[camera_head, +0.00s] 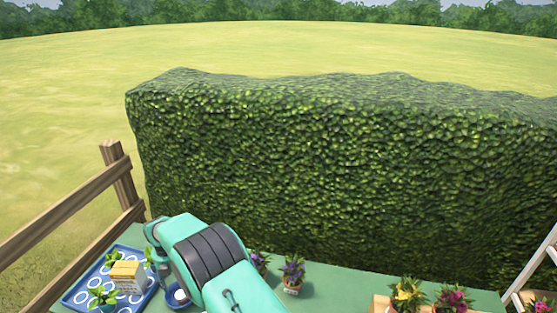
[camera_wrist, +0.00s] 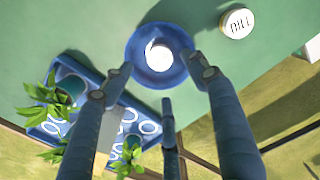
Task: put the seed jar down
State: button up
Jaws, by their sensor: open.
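A white round-topped object, probably the seed jar (camera_wrist: 157,53), sits in a round blue dish (camera_wrist: 137,52) on the green table in the wrist view. Its label, if any, is not readable. In the head view the white top (camera_head: 181,295) shows in the dish beside my arm. My gripper (camera_wrist: 162,80) is open, with its fingers spread around the near side of the dish and nothing between them. Whether a finger touches the dish, I cannot tell. A second white jar with a lettered lid, seemingly DILL (camera_wrist: 237,22), stands apart to the right.
A blue tray with white rings (camera_head: 75,297) holds potted plants and a yellowish box (camera_head: 127,277) at left. Potted flowers (camera_head: 292,273) stand right of my arm; more (camera_head: 408,293) are farther right. A hedge (camera_head: 340,170) lies behind the table. Clear green tabletop (camera_head: 340,290) lies between.

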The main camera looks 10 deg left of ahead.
jog(key=shift+w+r, duration=0.1)
jog(key=w+d+r+m+t+y+b, duration=0.1)
jog(key=w+d+r+m, duration=0.35)
jog(key=d+r, duration=0.55)
jog(key=w+d+r+m, duration=0.3)
jog(key=w+d+r, duration=0.3)
jog(key=d+r, duration=0.5)
jog(key=s+d+r+m+t+b, duration=0.15)
jog(key=d+r+m, duration=0.65)
jog(key=d+r, duration=1.15)
jog(key=s+d+r+m+b, duration=0.1)
jog(key=s+d+r+m, duration=0.2)
jog(key=d, duration=0.5)
jog(key=s+d+r+m+t, duration=0.1)
jog(key=s+d+r+m, duration=0.15)
jog(key=s+d, duration=0.45)
jog(key=s+d+r+m+b, duration=0.1)
jog(key=s+d+m, duration=0.25)
jog(key=d, duration=0.55)
jog(key=s+d+f+m+t, duration=0.1)
jog(key=s+d+m, duration=0.4)
jog(key=s, duration=0.5)
jog(key=s+d+f+m+t+h+b, duration=0.1)
jog(key=s+d+f+m, duration=0.2)
jog(key=s+d, duration=0.6)
jog(key=shift+s+f+m, duration=0.25)
jog(key=shift+s+m, duration=0.15)
jog(key=shift+m, duration=0.85)
